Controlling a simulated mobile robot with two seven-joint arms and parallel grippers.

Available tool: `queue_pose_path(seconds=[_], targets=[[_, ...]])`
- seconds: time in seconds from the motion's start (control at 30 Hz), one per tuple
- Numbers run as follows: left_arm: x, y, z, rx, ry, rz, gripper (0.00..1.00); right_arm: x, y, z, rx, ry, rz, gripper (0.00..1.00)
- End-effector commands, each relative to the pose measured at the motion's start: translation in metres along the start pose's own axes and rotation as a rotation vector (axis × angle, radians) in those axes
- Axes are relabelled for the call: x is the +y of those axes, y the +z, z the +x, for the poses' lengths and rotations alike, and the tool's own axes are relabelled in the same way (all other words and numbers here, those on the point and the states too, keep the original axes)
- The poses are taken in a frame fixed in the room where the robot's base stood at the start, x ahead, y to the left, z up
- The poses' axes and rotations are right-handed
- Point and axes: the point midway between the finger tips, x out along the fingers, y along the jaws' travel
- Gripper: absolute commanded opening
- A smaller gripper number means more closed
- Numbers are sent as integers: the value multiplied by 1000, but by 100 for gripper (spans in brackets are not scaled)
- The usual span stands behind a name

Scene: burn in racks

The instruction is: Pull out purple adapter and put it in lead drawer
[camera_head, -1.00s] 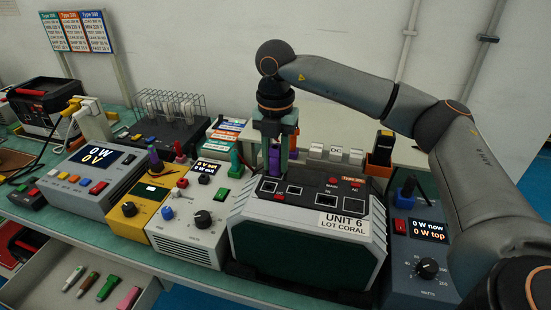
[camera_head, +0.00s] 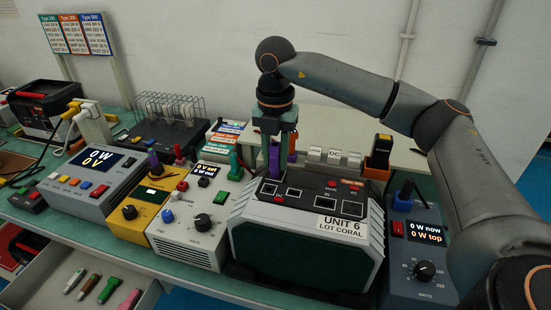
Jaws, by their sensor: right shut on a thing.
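The purple adapter (camera_head: 274,160) stands upright at the back left of the top panel of the grey-and-green unit marked UNIT 6 (camera_head: 300,250). My right gripper (camera_head: 274,150) points down with its fingers shut on the adapter from above. Its lower end is at or just above the panel; I cannot tell whether it is clear of the socket. An open drawer (camera_head: 48,292), probably the lead drawer, is at the lower left and holds several coloured pieces in a row. My left gripper is out of view.
A yellow meter (camera_head: 128,229) with a purple plug, a white box with knobs (camera_head: 182,240) and a grey meter (camera_head: 75,198) stand left of the unit. A dark watt meter (camera_head: 425,292) stands to its right. A wire rack (camera_head: 168,104) is behind.

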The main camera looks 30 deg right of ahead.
Motion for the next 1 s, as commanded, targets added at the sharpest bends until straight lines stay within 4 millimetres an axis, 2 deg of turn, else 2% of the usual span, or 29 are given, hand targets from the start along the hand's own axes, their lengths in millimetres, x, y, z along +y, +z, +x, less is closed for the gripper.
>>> queue_pose_path(seconds=[0.53, 1.0], targets=[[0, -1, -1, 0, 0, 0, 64, 2, -4, 0, 10, 1, -9, 0], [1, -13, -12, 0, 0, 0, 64, 2, -3, -19, 9, 0, -8, 0]])
